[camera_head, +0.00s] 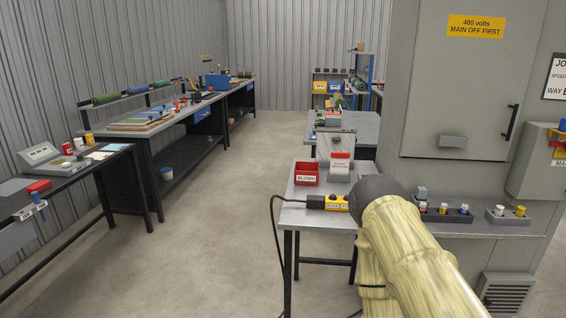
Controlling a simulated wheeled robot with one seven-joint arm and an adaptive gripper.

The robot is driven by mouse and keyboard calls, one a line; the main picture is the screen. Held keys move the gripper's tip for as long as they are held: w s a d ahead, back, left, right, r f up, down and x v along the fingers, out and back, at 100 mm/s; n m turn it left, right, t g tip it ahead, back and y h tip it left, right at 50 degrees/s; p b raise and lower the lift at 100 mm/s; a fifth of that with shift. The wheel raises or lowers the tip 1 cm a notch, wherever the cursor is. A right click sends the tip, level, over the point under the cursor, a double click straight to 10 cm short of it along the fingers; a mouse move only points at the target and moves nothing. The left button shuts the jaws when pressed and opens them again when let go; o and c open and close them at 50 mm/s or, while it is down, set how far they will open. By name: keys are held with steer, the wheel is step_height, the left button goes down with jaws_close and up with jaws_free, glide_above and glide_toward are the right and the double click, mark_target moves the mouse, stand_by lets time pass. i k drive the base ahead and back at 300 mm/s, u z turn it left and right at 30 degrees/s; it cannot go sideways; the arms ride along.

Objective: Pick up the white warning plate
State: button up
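A small white plate with a red upper part (341,165) stands upright at a grey block on the metal bench (299,218), just right of a red bin. Its print is too small to read. A second white sign (559,77) with black lettering is on the cabinet at the right edge, cut off by the frame. I cannot tell for certain which is the warning plate. My arm, in a pale yellow cover with a dark rounded end, reaches in from the lower right, in front of the bench. My gripper's fingers do not show.
The red bin (306,173) and a yellow-and-black handheld device (328,202) with a hanging cable are on the bench. A grey cabinet (455,100) stands right, above a ledge with small fittings. Workbenches line the left. The floor aisle (235,200) between is clear.

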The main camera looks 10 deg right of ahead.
mark_target(340, 162)
steer(key=u, duration=1.45)
steer(key=i, duration=2.2)
steer(key=z, duration=2.1)
